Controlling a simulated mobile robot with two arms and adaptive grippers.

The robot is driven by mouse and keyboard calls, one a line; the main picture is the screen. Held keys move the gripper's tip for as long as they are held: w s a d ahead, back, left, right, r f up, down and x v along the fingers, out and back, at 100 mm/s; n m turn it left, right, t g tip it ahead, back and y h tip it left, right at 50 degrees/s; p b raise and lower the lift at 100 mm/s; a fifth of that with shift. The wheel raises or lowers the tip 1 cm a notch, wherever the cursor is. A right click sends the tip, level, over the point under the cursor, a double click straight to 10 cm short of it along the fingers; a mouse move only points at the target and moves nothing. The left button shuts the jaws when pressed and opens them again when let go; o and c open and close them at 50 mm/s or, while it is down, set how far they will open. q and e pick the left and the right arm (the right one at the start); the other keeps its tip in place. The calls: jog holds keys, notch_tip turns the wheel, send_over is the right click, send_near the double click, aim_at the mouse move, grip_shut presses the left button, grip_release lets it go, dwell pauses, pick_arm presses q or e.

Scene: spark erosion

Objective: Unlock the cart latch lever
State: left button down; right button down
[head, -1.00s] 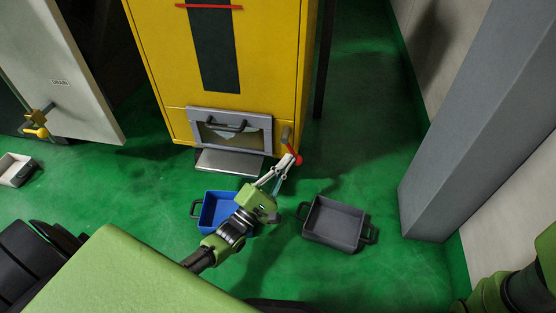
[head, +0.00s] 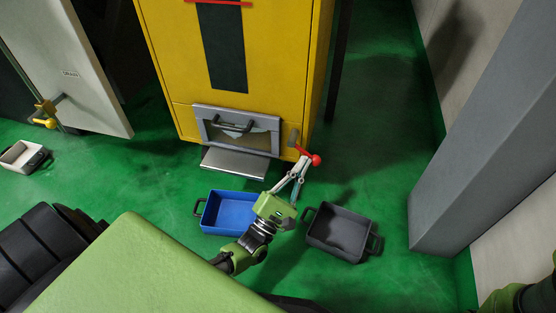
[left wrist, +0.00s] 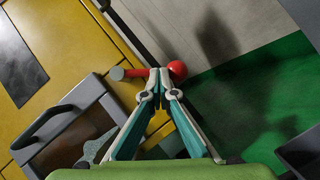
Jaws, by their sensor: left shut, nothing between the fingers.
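The cart latch lever (head: 305,154) is a short red arm with a ball end, at the lower right corner of the yellow cabinet (head: 270,80). It slants down to the right in the head view. Its red ball (left wrist: 178,70) and grey pivot (left wrist: 118,73) also show in the left wrist view. My left gripper (head: 301,163) is shut and empty. Its fingertips (left wrist: 160,73) overlap the lever just beside the ball, hiding part of the red arm; whether they touch it I cannot tell. My right gripper is not in view.
A grey-framed drawer with a handle (head: 235,127) is left of the lever, above a metal step (head: 234,164). A blue bin (head: 224,230) and a dark grey bin (head: 350,211) stand on the green floor. A grey column (head: 470,140) stands right.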

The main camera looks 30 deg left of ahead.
pick_arm(q)
jog(key=shift+w+d+r+p, duration=0.15)
jog(key=shift+d+r+p, duration=0.15)
jog(key=shift+d+r, duration=0.25)
jog(key=shift+w+d+r+p, duration=0.2)
jog(key=shift+d+r+p, duration=0.2)
jog(key=shift+d+r, duration=0.25)
dwell(0.6)
jog(key=shift+a, duration=0.1)
jog(key=v, duration=1.2)
jog(key=shift+s+a+r, duration=0.1)
jog(key=shift+a, duration=0.05)
dwell(0.3)
